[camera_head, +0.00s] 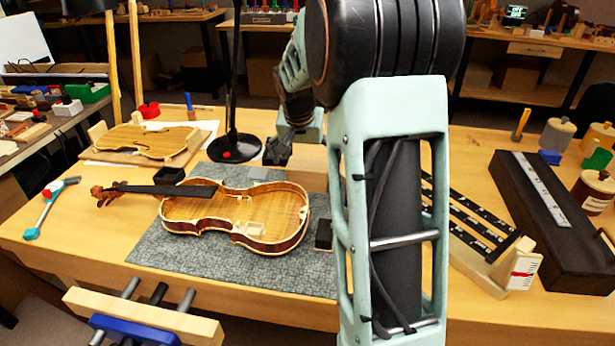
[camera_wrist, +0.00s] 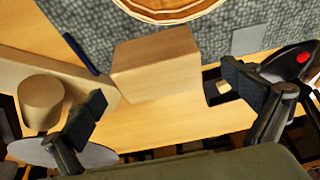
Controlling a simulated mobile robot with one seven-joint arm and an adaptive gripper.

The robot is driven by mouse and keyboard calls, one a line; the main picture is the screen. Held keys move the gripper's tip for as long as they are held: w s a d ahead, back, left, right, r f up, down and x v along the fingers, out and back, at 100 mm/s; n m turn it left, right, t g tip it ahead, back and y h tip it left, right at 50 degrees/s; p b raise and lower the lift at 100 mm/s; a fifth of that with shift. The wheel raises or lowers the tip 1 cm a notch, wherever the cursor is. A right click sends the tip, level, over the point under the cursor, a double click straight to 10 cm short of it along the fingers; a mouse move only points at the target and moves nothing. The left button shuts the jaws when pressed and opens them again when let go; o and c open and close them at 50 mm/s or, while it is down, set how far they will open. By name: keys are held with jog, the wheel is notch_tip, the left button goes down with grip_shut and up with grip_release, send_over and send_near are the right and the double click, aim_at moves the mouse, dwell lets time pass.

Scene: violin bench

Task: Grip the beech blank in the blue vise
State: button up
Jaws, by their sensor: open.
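The beech blank (camera_wrist: 155,65) is a plain pale wooden block, seen between and beyond my fingertips in the wrist view. In the head view the blank (camera_head: 308,158) lies at the mat's back edge, partly hidden by my arm. Contact with the blank cannot be told. The blue vise (camera_head: 135,330) is at the bench's front left, with a pale wooden jaw (camera_head: 140,312) and metal rods; its lower part is cut off.
A violin body (camera_head: 235,212) lies on the grey mat (camera_head: 160,250). A black lamp (camera_head: 234,147) stands behind it. A violin plate (camera_head: 150,140) on a board and a teal-ended tool (camera_head: 48,207) are left. A dark long box (camera_head: 550,225) and jars stand right.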

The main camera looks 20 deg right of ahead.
jog(key=b+x, duration=0.1)
jog(key=x, duration=0.5)
jog(key=shift+s+d+f, duration=0.1)
jog(key=c, duration=1.5)
